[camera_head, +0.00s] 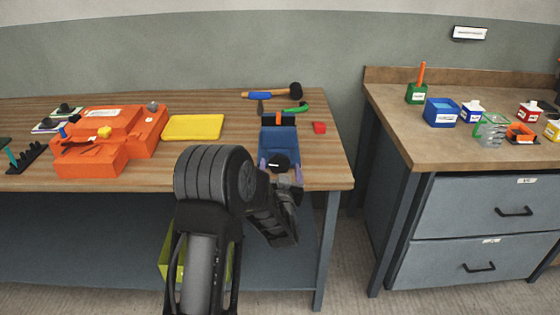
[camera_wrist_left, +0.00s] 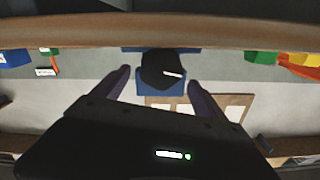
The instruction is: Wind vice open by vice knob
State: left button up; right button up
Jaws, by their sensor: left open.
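A blue vice (camera_head: 281,141) sits at the front edge of the wooden bench, near its right end. A black vice knob (camera_head: 278,161) faces me at the front of the vice. My left gripper (camera_head: 280,170) is right in front of it, open. In the left wrist view, the dark vice knob (camera_wrist_left: 162,68) lies between the spread fingers of my left gripper (camera_wrist_left: 158,82), with blue vice parts (camera_wrist_left: 178,82) behind it. I cannot tell whether either finger touches the knob. My right gripper is not in view.
A drawer cabinet (camera_head: 470,205) stands to the right, past a floor gap.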

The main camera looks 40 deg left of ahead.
aim_at(279, 163)
pick_arm(q)
jog(key=shift+x, duration=1.8)
jog(key=c, duration=1.4)
jog(key=shift+o, duration=0.2)
jog(key=shift+f, duration=0.15)
jog(key=n+b, duration=0.1)
jog(key=b, duration=0.2)
jog(key=n+b, duration=0.2)
jog(key=b, duration=0.1)
jog(key=shift+s+a+f, duration=0.1)
jog(key=shift+f, duration=0.1)
jog(key=shift+r+n+b, duration=0.1)
jog(key=shift+n+b, duration=0.35)
jog(key=shift+n, duration=0.05)
jog(key=shift+r, duration=0.25)
